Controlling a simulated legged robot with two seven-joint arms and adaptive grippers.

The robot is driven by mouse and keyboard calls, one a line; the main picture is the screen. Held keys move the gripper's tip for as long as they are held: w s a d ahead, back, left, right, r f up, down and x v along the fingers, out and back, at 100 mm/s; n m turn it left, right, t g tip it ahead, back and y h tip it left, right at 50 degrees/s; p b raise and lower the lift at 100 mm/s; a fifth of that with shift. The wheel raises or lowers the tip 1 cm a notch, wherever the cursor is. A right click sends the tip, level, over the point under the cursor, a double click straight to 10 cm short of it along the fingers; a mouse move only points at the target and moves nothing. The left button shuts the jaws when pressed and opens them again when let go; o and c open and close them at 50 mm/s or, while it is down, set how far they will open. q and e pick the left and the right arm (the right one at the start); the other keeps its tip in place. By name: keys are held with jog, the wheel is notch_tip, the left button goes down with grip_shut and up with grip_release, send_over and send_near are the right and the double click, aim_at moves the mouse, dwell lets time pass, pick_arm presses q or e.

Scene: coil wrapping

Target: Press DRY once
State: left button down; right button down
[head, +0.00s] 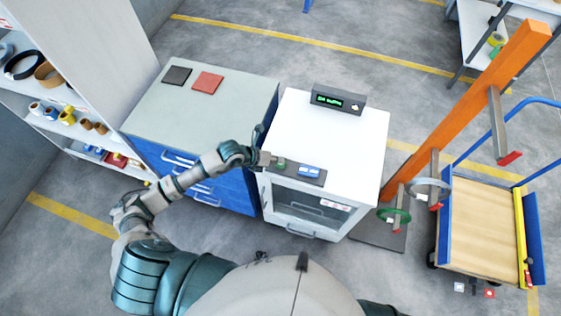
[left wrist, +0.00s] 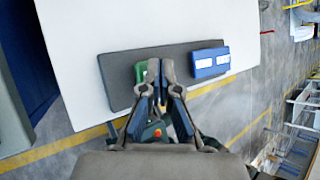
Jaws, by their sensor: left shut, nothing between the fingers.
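A dark button panel (head: 300,172) lies on the front of the white cabinet's top. It carries a green button (head: 281,162) on the left and a blue block with white labels (head: 309,171) on the right; the labels are too small to read. My left gripper (head: 270,159) is shut and empty at the green button. In the left wrist view the closed fingertips (left wrist: 161,68) cover part of the green button (left wrist: 141,72), and the blue block (left wrist: 210,62) stands clear to their right. Whether the tips touch the green button cannot be told. My right gripper is out of view.
The white cabinet (head: 345,150) has a dark display box (head: 338,99) with green text at its back. A blue drawer unit (head: 200,115) with black and red pads stands to the left. An orange post (head: 465,105) and a cart (head: 485,235) stand to the right.

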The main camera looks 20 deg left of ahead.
pick_arm(q)
jog(key=shift+d+r+p, duration=0.2)
jog(key=shift+r+p, duration=0.35)
jog(key=shift+r, duration=0.25)
notch_tip(320, 180, up, 5)
jog(key=p, duration=0.4)
dwell(0.6)
